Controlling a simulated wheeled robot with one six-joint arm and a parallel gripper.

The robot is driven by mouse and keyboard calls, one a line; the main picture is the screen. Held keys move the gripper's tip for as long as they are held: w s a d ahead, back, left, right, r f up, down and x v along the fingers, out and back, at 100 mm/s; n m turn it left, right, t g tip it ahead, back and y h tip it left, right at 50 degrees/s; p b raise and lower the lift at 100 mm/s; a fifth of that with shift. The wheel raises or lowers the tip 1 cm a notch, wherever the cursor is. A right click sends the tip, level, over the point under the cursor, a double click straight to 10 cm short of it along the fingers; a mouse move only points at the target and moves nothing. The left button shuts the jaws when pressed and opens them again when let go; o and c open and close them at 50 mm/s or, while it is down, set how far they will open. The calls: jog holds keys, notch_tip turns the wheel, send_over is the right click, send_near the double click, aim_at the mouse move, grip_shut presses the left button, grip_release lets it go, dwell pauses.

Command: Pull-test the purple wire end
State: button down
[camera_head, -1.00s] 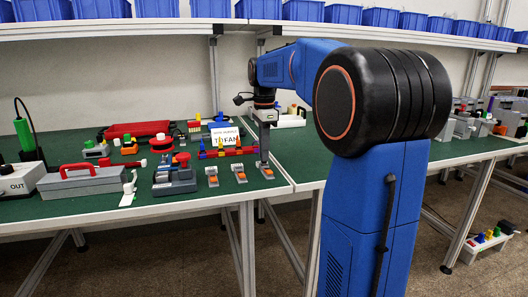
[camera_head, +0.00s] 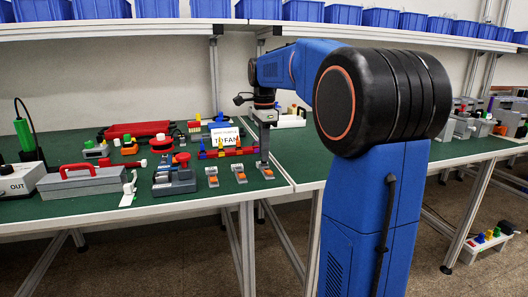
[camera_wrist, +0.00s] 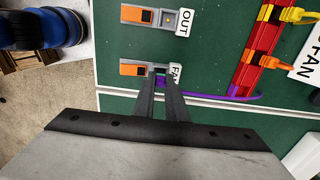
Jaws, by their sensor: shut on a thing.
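The purple wire (camera_wrist: 238,97) runs in the wrist view from between my fingertips toward the red rail. My gripper (camera_wrist: 161,76) is shut on its end at a grey terminal block with an orange lever (camera_wrist: 134,68). My fingers partly cover that block's FAN label (camera_wrist: 175,72) and the wire end, so I cannot tell how far the end sits in the block. In the head view my gripper (camera_head: 265,163) points straight down at the rightmost of three small orange-levered blocks (camera_head: 267,173), close to the bench edge.
A neighbouring block labelled OUT (camera_wrist: 182,20) stands beside it. The red rail with yellow parts (camera_wrist: 260,45) and a FAN sign (camera_wrist: 308,55) are nearby. A grey device with a red knob (camera_head: 175,178) and a grey toolbox (camera_head: 80,182) stand left. Green bench surface lies between them.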

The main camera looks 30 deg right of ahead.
jog(key=shift+f, duration=0.25)
dwell(0.6)
jog(key=c, duration=1.7)
grip_release()
notch_tip(320, 180, up, 17)
jog(key=shift+r, duration=0.2)
jog(key=s+a+f+n+t, duration=0.1)
jog(key=s+a+f+n, duration=0.4)
jog(key=s+f, duration=0.5)
jog(key=s+a+f+n+t, duration=0.2)
jog(key=s+a+f+n, duration=0.3)
jog(key=s+f+n, duration=0.4)
jog(key=s+a+f+n+t, duration=0.1)
jog(key=s+a+f+n, duration=0.4)
jog(key=s+f, duration=0.6)
jog(key=shift+s+a+f+n+t, duration=0.1)
jog(key=shift+a+f+n+t, duration=0.1)
jog(key=shift+f+n, duration=0.45)
jog(key=shift+s+a+f+n+t, duration=0.1)
jog(key=shift+a+f+n+t, duration=0.1)
jog(key=shift+f+n, duration=0.45)
